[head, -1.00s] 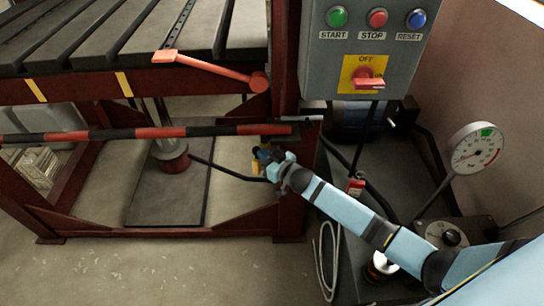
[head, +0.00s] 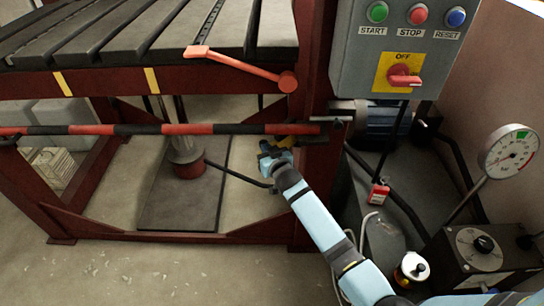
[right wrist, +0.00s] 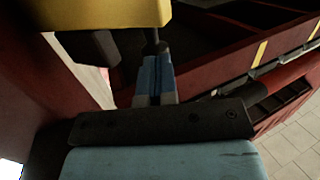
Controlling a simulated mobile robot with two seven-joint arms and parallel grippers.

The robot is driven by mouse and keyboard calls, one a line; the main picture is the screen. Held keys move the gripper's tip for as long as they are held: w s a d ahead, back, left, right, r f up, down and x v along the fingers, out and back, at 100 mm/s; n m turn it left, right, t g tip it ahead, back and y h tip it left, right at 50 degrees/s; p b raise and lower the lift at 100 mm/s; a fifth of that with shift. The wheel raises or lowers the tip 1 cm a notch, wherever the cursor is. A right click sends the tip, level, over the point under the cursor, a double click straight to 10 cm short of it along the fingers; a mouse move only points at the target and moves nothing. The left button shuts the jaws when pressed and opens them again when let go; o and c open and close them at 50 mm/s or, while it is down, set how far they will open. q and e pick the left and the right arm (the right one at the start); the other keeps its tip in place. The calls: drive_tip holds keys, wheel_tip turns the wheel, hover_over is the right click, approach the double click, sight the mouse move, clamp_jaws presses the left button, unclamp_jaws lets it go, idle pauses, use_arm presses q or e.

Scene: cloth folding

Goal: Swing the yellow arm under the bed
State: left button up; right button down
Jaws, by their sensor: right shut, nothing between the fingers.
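The yellow arm (head: 292,141) shows only as a small yellow patch behind and just below the striped bar, by the dark red right post. A yellow block also fills the upper left of the right wrist view (right wrist: 100,13). My right gripper (head: 268,152) is shut and empty, just below the bar and beside the yellow patch. Its blue-grey fingers (right wrist: 155,75) point away under the yellow block in the wrist view; I cannot tell whether they touch it. The slotted dark bed (head: 130,38) lies above, at upper left. My left gripper is out of view.
A red-and-black striped bar (head: 150,130) crosses the frame's front. An orange lever (head: 240,66) hangs on the bed's edge. A grey control box (head: 395,50), a gauge (head: 511,152) and a hose (head: 362,240) stand right. Open space lies under the bed around a dark plate (head: 185,200).

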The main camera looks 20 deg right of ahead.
use_arm(q)
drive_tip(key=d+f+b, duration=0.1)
drive_tip(key=b, duration=0.4)
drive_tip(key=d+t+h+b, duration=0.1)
drive_tip(key=b, duration=0.4)
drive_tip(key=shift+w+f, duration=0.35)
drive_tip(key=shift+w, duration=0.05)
use_arm(e)
drive_tip(key=w+a, duration=0.4)
drive_tip(key=w, duration=1.3)
drive_tip(key=shift+w, duration=0.15)
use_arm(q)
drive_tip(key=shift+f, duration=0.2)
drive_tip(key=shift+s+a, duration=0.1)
use_arm(e)
drive_tip(key=shift+a, duration=0.1)
